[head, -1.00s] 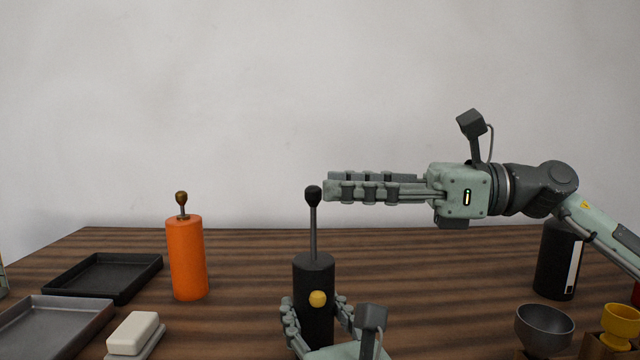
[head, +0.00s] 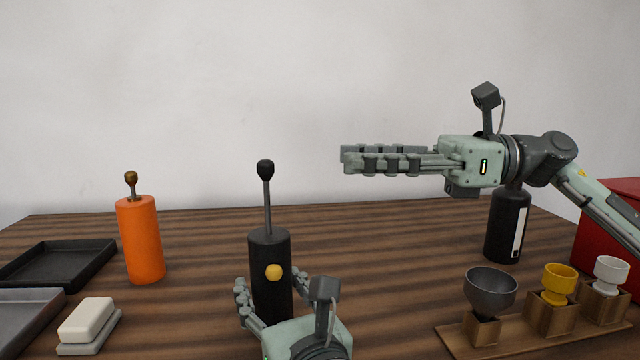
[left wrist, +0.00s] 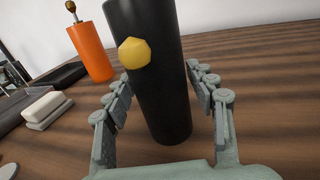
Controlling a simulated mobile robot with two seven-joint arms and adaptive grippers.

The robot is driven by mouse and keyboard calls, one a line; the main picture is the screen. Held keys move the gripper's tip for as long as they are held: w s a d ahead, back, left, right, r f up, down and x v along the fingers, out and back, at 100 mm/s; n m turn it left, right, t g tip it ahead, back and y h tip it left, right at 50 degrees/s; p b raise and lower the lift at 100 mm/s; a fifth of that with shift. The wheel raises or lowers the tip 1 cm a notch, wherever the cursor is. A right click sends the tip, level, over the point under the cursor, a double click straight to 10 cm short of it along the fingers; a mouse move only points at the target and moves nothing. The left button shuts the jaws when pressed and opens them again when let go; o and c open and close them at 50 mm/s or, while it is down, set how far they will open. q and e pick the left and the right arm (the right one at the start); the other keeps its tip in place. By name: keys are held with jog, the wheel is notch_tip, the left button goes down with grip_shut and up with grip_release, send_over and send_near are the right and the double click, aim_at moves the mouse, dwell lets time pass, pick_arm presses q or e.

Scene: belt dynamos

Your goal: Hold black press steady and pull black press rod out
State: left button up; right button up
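The black press (head: 270,255), a tall dark cylinder with a yellow knob on its side, stands upright on the table. Its thin rod (head: 267,210) rises from the top and ends in a black ball handle (head: 265,167). My left gripper (head: 245,295) has its fingers on either side of the press body; the left wrist view shows the press (left wrist: 155,85) between them with small gaps, so it looks open. My right gripper (head: 350,160) points left, well right of the ball and about level with it. Its two fingers show one behind the other, apart and empty.
An orange press (head: 140,240), a soap bar (head: 86,320) and two trays stand at left. At right are a dark bottle (head: 505,240), a red box (head: 610,235) and a wooden stand with cups (head: 490,290). The table behind the black press is clear.

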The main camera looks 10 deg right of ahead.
aim_at(268, 160)
pick_arm(q)
jog(key=shift+o, duration=0.9)
jog(key=shift+r, duration=0.15)
jog(key=v, duration=0.7)
jog(key=shift+s, duration=0.3)
jog(key=x, duration=0.7)
jog(key=shift+w+a+r, duration=0.1)
jog(key=shift+w, duration=0.3)
jog(key=shift+s, duration=0.1)
pick_arm(e)
jog(key=a, duration=0.4)
jog(key=w+a, duration=0.1)
jog(key=a, duration=0.6)
jog(key=shift+w+a, duration=0.35)
jog(key=shift+a, duration=0.05)
